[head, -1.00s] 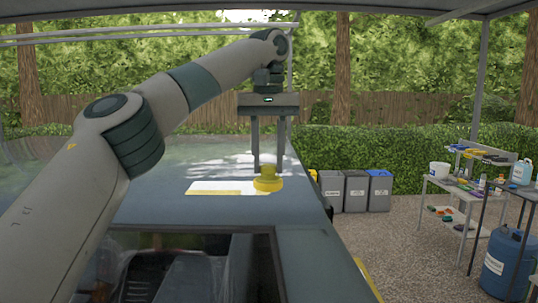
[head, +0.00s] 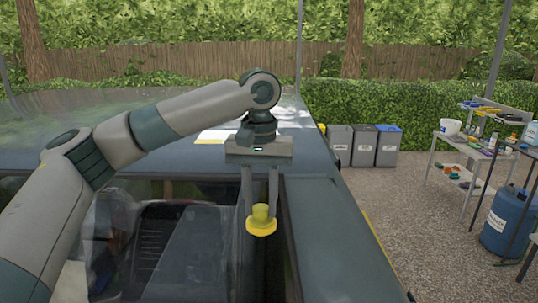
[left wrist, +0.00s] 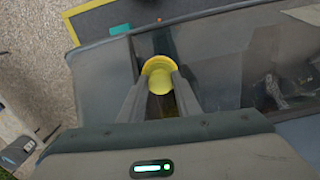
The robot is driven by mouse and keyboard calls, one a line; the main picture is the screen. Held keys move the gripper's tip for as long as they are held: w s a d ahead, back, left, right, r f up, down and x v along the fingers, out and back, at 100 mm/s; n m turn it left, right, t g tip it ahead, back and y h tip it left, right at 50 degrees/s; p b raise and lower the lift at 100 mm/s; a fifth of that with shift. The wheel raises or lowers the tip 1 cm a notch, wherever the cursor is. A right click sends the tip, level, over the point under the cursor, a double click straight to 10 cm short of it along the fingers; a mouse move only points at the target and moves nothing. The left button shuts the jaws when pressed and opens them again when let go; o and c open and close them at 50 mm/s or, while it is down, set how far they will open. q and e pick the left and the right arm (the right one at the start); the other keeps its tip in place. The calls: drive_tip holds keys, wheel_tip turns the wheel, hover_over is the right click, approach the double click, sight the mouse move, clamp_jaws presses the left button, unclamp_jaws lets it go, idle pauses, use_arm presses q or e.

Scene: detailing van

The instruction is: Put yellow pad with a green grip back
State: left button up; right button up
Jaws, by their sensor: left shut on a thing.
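The yellow pad (head: 261,227) has a round yellow base and a yellow-green grip on top. My left gripper (head: 261,205) is shut on its grip and holds it upright, base down, in front of the van's dark window area. The pad also shows in the left wrist view (left wrist: 159,72), between the fingertips of the left gripper (left wrist: 160,88). The fingers hide part of the grip. My right gripper is not in view.
The van's roof (head: 190,160) spreads behind the arm, with a white and yellow strip (head: 215,135) on it. Several grey bins (head: 362,146) stand by the hedge. A shelf rack (head: 470,150) with supplies and a blue barrel (head: 505,220) stand at right. The gravel between is clear.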

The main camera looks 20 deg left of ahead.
use_arm(q)
drive_tip(key=shift+s+a+f+m, duration=0.3)
drive_tip(key=shift+s+f, duration=3)
drive_tip(key=shift+f, duration=2.8)
drive_tip(key=shift+s+a+f+m, duration=0.15)
drive_tip(key=shift+s+f+m, duration=0.2)
drive_tip(key=shift+s+f, duration=4.3)
drive_tip(key=shift+s+a+f+m, duration=0.3)
drive_tip(key=shift+s+f, duration=1.6)
drive_tip(key=shift+f, duration=5.6)
wheel_tip(320, 180, down, 16)
drive_tip(key=b, duration=1.5)
drive_tip(key=shift+r+b, duration=0.25)
drive_tip(key=shift+b, duration=0.1)
